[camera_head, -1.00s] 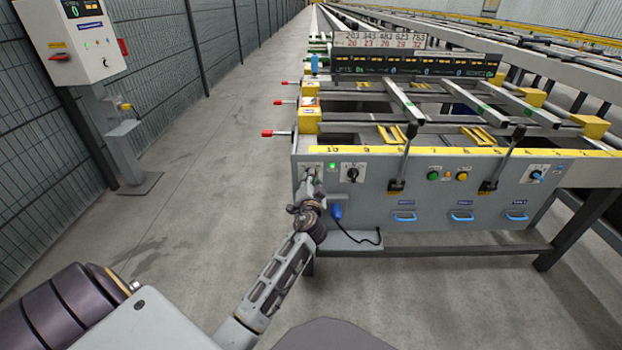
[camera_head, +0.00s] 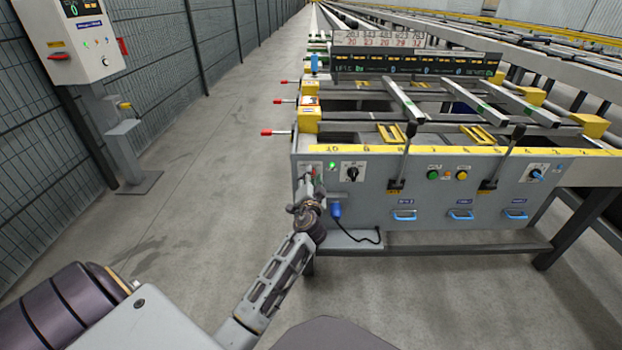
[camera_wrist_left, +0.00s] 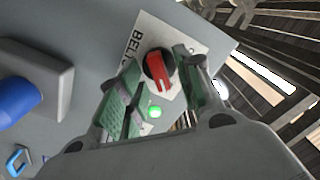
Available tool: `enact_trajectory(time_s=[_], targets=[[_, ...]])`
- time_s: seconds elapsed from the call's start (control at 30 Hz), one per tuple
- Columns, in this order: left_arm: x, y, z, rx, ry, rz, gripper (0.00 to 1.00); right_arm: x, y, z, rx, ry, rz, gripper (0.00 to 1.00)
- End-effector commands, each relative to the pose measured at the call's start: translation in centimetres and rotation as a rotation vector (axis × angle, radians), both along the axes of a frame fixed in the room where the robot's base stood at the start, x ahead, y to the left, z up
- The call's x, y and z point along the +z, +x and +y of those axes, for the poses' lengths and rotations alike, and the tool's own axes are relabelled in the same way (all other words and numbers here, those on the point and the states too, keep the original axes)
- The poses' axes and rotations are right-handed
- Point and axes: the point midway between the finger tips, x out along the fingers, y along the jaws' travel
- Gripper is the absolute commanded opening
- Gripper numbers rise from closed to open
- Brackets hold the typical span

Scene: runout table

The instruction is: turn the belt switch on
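The belt switch (camera_wrist_left: 160,72) is a red knob on a round black base. It sits on a light plate with partly visible lettering, "BEL", in the left wrist view. My left gripper (camera_wrist_left: 157,60) is at the knob, with its green-padded fingers apart, one on each side. I cannot tell whether either finger touches the knob. A green lamp (camera_wrist_left: 155,112) is lit beside the switch; it also shows in the head view (camera_head: 332,166). In the head view my left gripper (camera_head: 311,182) covers most of the switch at the panel's left end. My right gripper is not in view.
The grey panel (camera_head: 375,188) also carries a black selector (camera_head: 352,173), green and yellow buttons, levers and blue handles. A blue plug (camera_head: 337,211) with a cable is right of my gripper. A control post (camera_head: 122,150) stands left. The floor between is clear.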

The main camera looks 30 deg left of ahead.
Motion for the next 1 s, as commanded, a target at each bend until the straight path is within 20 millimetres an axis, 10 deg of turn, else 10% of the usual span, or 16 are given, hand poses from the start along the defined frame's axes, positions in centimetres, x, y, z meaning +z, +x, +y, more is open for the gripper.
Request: enact_trajectory(time_s=[1.0], targets=[[-0.1, -8.0, -4.9, 0.0, -0.001, 0.001, 0.35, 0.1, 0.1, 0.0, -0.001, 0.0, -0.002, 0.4]])
